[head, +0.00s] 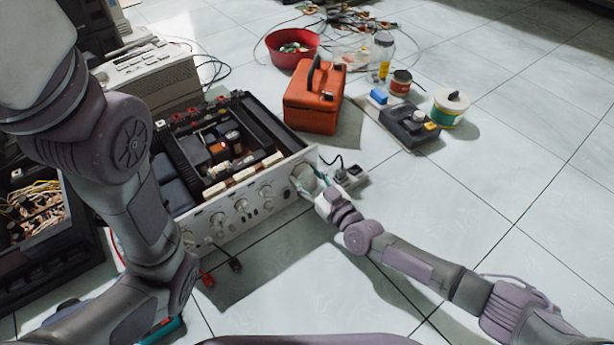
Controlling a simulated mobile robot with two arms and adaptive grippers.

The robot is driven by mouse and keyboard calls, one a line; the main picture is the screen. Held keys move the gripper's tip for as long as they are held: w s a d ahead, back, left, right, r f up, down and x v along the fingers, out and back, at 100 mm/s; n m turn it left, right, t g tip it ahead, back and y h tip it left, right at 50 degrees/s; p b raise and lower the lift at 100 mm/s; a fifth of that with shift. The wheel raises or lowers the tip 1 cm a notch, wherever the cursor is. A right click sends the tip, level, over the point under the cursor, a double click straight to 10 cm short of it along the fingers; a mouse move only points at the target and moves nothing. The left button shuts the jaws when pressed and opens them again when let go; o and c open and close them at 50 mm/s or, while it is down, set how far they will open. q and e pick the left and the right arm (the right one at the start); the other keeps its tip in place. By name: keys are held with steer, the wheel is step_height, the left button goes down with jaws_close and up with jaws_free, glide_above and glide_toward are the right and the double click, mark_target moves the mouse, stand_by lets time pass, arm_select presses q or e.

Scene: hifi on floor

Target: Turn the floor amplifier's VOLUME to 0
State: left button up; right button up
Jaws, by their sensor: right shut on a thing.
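The floor amplifier (245,221) sits with its top cover off, its silver front panel facing the lower right. A large round knob (303,174) is at the panel's right end; its lettering and pointer are too small to read. My right gripper (308,188) is at this knob, its teal-tipped fingers shut on it and covering part of it. Smaller knobs (242,205) run along the panel to the left.
An orange case (313,97) stands behind the amplifier. A black meter-like box (409,127), a solder spool (449,108) and a red bowl (292,47) are farther back. Floor at right is clear.

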steer(key=shift+r+n+p, duration=0.1)
steer(key=shift+n+p, duration=1.1)
steer(key=n+p, duration=0.2)
steer(key=shift+s+n, duration=0.1)
steer(key=shift+n, duration=0.2)
steer(key=shift+n+p, duration=0.55)
steer(key=shift+n, duration=0.65)
steer(key=shift+f+n+p, duration=0.2)
steer(key=shift+n+p, duration=0.2)
steer(key=shift+n, duration=1.1)
steer(key=o, duration=1.2)
steer(key=shift+c, duration=0.2)
steer(key=v, duration=1.2)
steer(key=shift+r, duration=0.15)
